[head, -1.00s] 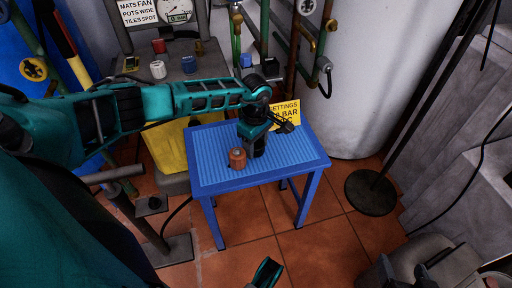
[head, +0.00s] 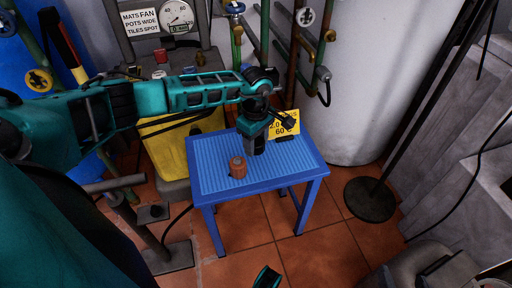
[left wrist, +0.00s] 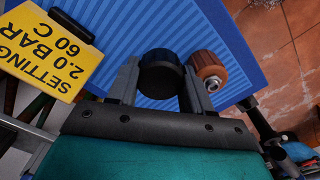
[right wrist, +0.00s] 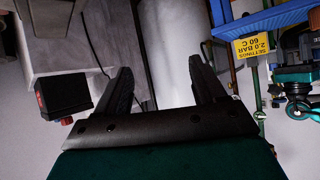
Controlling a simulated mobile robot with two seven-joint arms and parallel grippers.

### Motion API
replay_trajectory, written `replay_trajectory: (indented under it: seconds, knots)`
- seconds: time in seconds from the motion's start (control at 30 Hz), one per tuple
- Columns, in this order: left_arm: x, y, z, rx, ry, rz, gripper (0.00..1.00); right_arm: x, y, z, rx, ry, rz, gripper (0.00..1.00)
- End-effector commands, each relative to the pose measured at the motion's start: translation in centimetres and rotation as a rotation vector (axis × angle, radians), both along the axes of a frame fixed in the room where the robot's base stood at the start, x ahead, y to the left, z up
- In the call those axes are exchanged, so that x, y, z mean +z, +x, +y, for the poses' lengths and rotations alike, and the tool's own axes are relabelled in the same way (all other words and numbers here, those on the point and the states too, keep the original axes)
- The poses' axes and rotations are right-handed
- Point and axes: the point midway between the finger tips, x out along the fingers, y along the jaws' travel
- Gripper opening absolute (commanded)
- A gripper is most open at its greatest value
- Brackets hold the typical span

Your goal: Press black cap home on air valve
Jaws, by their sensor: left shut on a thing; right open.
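My left gripper (head: 256,150) is over the ribbed blue table. In the left wrist view its fingers (left wrist: 158,92) are shut on a round black cap (left wrist: 160,70), held between the tips. The cap is hard to make out in the head view. A reddish-brown knob-like cap (head: 237,167) stands on the table beside the gripper and also shows in the left wrist view (left wrist: 207,68). My right gripper (right wrist: 165,85) is open and empty; only a bit of it (head: 267,277) shows at the bottom of the head view. I cannot pick out the air valve for certain.
The blue table (head: 215,187) has free room at its left. A yellow settings sign (head: 284,123) stands at its back edge. My left arm partly covers a grey unit with a gauge (head: 176,14) and a red cap (head: 162,56). Pipes run behind, beside a white tank (head: 365,90).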

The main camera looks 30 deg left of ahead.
Motion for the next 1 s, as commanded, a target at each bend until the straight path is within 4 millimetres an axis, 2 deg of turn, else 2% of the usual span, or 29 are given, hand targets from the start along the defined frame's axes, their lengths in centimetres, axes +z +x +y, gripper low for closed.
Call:
replay_trajectory:
  seconds: [0.03, 0.3, 0.5, 0.7, 1.0]
  knots:
    - [1.9, 0.1, 0.1, -0.002, 0.001, -0.004, 0.2, 0.5, 0.0, -0.2, -0.003, -0.004, 0.002, 0.7]
    - [9.4, 0.1, 0.0, -0.001, 0.001, -0.004, 0.2, 1.6, -0.1, -0.8, -0.012, -0.013, -0.007, 0.7]
    - [13.2, 0.0, 0.0, -0.001, 0.0, -0.001, 0.2, 1.8, -0.3, -1.1, -0.014, -0.022, -0.009, 0.7]
    - [14.8, 0.0, 0.0, 0.001, 0.001, 0.001, 0.2, 1.5, -0.5, -1.3, -0.013, -0.029, -0.003, 0.7]
    - [15.0, 0.0, 0.0, 0.0, 0.0, 0.001, 0.2, 1.5, -0.5, -1.3, -0.014, -0.028, -0.003, 0.7]
